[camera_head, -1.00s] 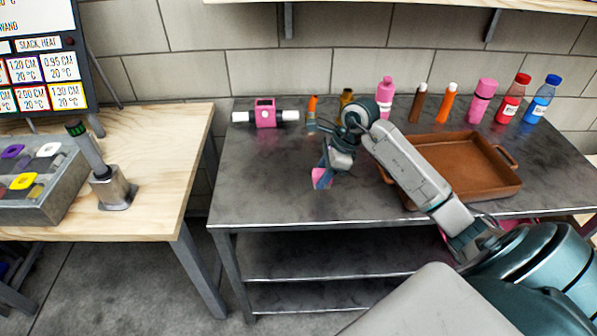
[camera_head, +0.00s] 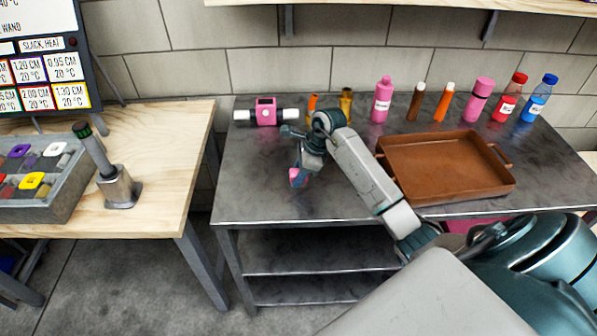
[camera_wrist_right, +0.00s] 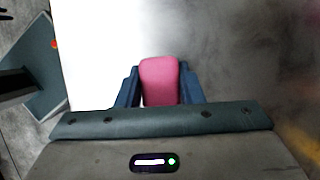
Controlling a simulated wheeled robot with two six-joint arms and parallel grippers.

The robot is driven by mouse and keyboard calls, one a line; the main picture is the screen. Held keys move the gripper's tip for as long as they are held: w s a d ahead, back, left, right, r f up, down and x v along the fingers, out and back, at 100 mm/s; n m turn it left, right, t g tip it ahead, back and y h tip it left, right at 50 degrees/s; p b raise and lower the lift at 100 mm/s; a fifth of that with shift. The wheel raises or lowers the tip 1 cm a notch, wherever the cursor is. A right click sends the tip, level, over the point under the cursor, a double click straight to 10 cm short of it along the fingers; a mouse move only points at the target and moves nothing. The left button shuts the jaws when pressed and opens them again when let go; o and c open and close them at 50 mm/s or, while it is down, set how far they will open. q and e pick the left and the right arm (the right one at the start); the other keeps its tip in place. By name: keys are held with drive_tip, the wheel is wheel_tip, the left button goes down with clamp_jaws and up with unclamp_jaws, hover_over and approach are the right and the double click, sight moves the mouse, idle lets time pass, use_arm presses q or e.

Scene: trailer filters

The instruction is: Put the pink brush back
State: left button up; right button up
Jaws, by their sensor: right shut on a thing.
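My right gripper (camera_head: 301,170) is shut on a pink thing (camera_head: 298,180), which I take to be the pink brush, above the left part of the grey metal table (camera_head: 255,195). In the right wrist view, the rounded pink end (camera_wrist_right: 160,80) sits between the two dark blue fingers (camera_wrist_right: 160,88). The rest of the brush is hidden, so its bristles cannot be made out. My left gripper is not in view.
A pink device with white ends (camera_head: 266,113) stands at the table's back left. An orange item (camera_head: 312,103), partly hidden by my arm, and several bottles line the back. A brown tray (camera_head: 440,190) lies right. A wooden table (camera_head: 160,150) stands left across a gap.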

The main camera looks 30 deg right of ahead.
drive_tip(key=shift+f, duration=0.2)
drive_tip(key=o, duration=0.8)
drive_tip(key=shift+o, duration=1.2)
drive_tip(key=shift+r, duration=0.1)
drive_tip(key=shift+r, duration=0.15)
drive_tip(key=shift+d+r, duration=0.2)
drive_tip(key=shift+r, duration=0.05)
drive_tip(key=b+v, duration=0.3)
drive_tip(key=v, duration=0.8)
drive_tip(key=shift+s+r, duration=0.15)
drive_tip(key=shift+r, duration=0.05)
